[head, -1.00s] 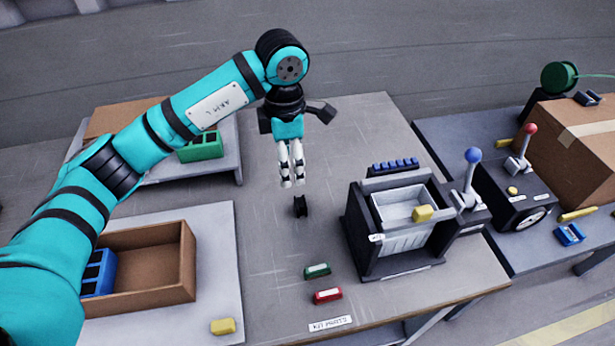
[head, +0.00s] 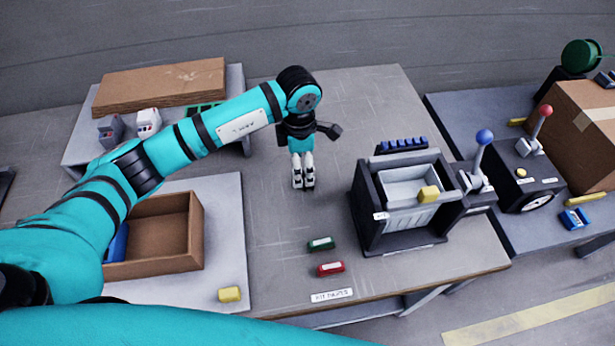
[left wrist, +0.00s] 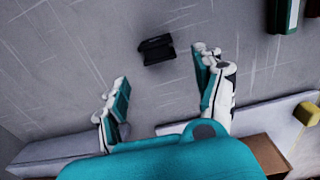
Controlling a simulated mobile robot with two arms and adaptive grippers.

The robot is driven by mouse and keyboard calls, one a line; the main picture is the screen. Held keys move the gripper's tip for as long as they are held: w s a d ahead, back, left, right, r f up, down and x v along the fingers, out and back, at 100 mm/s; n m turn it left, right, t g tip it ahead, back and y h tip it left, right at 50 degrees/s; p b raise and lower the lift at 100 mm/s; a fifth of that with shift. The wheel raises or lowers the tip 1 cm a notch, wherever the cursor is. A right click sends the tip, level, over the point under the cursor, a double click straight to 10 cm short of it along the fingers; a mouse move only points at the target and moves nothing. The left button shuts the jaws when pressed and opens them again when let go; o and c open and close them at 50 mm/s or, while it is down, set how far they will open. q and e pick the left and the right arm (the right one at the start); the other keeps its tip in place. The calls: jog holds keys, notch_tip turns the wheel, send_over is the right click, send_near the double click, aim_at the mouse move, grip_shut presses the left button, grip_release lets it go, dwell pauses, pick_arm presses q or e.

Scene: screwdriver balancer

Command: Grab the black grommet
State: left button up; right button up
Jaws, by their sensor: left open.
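The black grommet (left wrist: 156,49) lies on the grey table in the left wrist view. It is small and dark, and appears beyond the fingertips, sideways between them, with bare table visible around it. My left gripper (head: 303,186) points down, low over the table in the head view; its white and teal fingers are apart in the left wrist view (left wrist: 165,68). Nothing is held between them. In the head view the fingertips largely hide the grommet, so the remaining height is hard to judge. My right gripper is out of view.
A green block (head: 320,244) and a red block (head: 330,268) lie toward the table's front. A black machine (head: 402,240) with a light tray and blue-knobbed lever stands right. A brown open box (head: 190,235) stands left. The table behind the gripper is clear.

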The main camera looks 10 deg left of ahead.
aim_at(303, 176)
pick_arm(q)
jog(key=f+p, duration=0.1)
jog(key=f, duration=0.3)
jog(key=shift+d+f, duration=0.15)
jog(key=shift+d, duration=0.05)
jog(key=shift+f, duration=0.5)
jog(key=c, duration=1)
jog(key=shift+c, duration=0.2)
jog(key=shift+r, duration=0.1)
